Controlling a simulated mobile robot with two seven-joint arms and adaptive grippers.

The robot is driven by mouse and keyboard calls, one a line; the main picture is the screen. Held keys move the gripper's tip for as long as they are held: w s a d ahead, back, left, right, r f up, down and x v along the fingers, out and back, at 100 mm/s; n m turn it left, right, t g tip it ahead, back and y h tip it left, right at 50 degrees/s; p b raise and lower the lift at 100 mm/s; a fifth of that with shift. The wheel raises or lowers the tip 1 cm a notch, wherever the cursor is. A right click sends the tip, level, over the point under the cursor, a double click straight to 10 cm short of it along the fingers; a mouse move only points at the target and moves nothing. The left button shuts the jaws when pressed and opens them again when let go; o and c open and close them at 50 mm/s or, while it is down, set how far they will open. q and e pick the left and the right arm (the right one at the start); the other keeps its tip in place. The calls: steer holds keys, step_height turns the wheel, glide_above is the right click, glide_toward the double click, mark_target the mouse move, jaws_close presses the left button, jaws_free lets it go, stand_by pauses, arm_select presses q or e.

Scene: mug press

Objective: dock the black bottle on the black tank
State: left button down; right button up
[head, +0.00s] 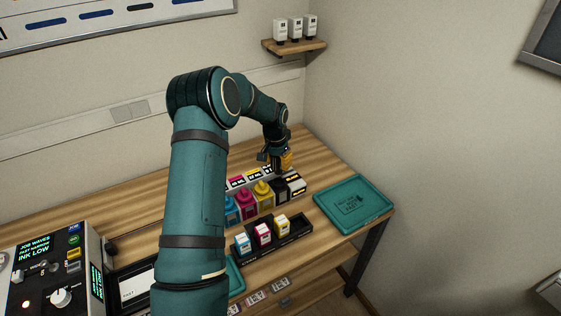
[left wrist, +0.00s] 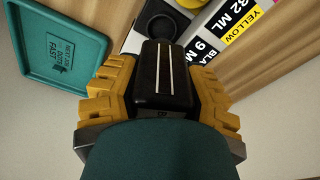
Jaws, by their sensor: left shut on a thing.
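My left gripper (head: 275,158) is above the black tank (head: 281,188) at the right end of the row of tanks. In the left wrist view the yellow fingers of my left gripper (left wrist: 166,88) are shut on the black bottle (left wrist: 160,75), which has two pale stripes. The bottle's far end points at the dark round port of the black tank (left wrist: 160,12). I cannot tell whether bottle and port touch. In the head view the gripper and arm mostly hide the bottle. My right gripper is in neither view.
The yellow tank (head: 264,196) and magenta tank (head: 245,203) stand left of the black one. In front, a black rack (head: 299,228) holds cyan, magenta and yellow bottles. A teal tray (head: 340,213) lies empty at the right. A control box (head: 60,270) stands at the left.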

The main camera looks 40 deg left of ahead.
mark_target(279, 171)
arm_select(q)
steer(key=shift+f+b, duration=1.15)
steer(key=shift+f, duration=1.25)
steer(key=shift+f+b, duration=0.6)
steer(key=c, duration=0.9)
jaws_free()
steer(key=shift+o, duration=0.2)
